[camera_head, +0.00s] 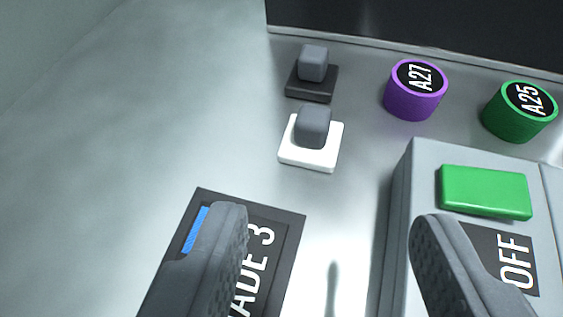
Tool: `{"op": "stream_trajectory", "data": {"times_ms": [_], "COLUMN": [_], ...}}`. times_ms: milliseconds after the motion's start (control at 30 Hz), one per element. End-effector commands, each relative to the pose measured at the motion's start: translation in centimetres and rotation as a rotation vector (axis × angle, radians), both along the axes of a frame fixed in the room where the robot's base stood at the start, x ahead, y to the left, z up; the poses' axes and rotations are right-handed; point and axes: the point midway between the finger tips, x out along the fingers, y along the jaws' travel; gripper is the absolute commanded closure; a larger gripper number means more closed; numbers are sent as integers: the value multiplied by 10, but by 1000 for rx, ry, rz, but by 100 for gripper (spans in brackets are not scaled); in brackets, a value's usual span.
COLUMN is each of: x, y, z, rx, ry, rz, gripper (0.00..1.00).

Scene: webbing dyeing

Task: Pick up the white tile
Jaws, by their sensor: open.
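The white tile (309,156) is a small square plate with a grey block-shaped knob (313,126) on top.
A black tile (312,82) with a grey knob sits just behind. A purple A27 cylinder (414,92) and a green A25 cylinder (519,112) stand at right. A grey box (424,190) with a green button (486,191) is near the right finger. A dark label plate (284,235) lies by the left finger.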

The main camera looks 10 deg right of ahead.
Motion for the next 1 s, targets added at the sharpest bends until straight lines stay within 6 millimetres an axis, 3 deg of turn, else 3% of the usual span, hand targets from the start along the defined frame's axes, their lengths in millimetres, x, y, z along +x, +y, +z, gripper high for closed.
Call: {"op": "stream_trajectory", "data": {"times_ms": [300, 667, 1000], "x": [47, 68, 100], "y": [-16, -22, -29], "z": [-28, -40, -61], "rx": [3, 1, 1], "ry": [2, 2, 3], "rz": [-1, 1, 1], "gripper": [50, 50, 50]}}
